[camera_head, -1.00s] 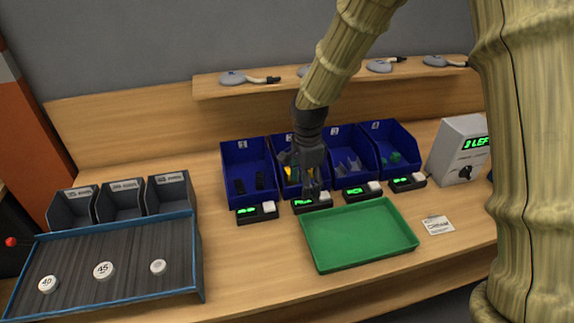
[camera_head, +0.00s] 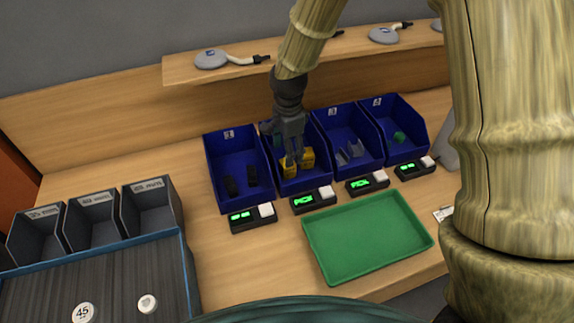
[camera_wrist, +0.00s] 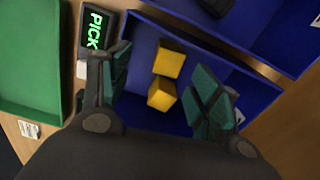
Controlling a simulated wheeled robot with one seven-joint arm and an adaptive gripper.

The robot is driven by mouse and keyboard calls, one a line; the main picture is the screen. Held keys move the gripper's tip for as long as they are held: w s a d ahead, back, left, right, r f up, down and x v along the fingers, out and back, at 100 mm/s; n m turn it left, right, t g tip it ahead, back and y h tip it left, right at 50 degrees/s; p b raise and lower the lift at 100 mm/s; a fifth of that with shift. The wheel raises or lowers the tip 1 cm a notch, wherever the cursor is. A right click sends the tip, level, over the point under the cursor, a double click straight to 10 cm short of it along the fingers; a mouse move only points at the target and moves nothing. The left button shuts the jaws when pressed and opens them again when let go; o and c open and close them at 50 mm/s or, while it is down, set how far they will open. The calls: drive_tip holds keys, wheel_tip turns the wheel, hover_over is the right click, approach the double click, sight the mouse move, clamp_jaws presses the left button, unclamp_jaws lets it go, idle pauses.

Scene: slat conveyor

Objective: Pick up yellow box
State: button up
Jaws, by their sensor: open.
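Two yellow boxes lie in the second blue bin (camera_head: 318,183). In the wrist view, one yellow box (camera_wrist: 169,62) and a second yellow box (camera_wrist: 161,94) lie close together on the bin floor, between my finger tips. In the head view they show on either side of my fingers, one yellow box (camera_head: 307,158) to the right and part of the other (camera_head: 287,168) behind and left. My gripper (camera_head: 292,160) is open and empty, pointing down into this bin. How far the fingertips are above the boxes is hard to tell.
Blue bins on both sides hold black parts (camera_head: 240,184), grey parts (camera_head: 350,152) and a green part (camera_head: 398,138). Display units (camera_head: 313,200) stand in front of the bins. An empty green tray (camera_head: 368,240) lies at the front. A shelf (camera_head: 240,72) runs behind.

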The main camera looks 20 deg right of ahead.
drive_tip(key=shift+f, duration=0.3)
drive_tip(key=w+f, duration=0.2)
drive_tip(key=shift+w+f, duration=0.3)
drive_tip(key=shift+f, duration=0.05)
drive_tip(key=shift+s+f+p, duration=0.3)
drive_tip(key=shift+s+p, duration=0.4)
drive_tip(key=shift+p, duration=0.25)
drive_tip(key=shift+d+f, duration=0.15)
drive_tip(key=shift+f, duration=0.1)
drive_tip(key=f, duration=0.1)
drive_tip(key=w+f+p, duration=0.1)
drive_tip(key=f, duration=0.1)
drive_tip(key=shift+s+f, duration=0.15)
drive_tip(key=shift+s, duration=0.2)
drive_tip(key=shift+w, duration=0.1)
drive_tip(key=shift+w+f, duration=0.1)
drive_tip(key=shift+f, duration=0.05)
drive_tip(key=shift+c, duration=0.3)
drive_tip(key=c, duration=1)
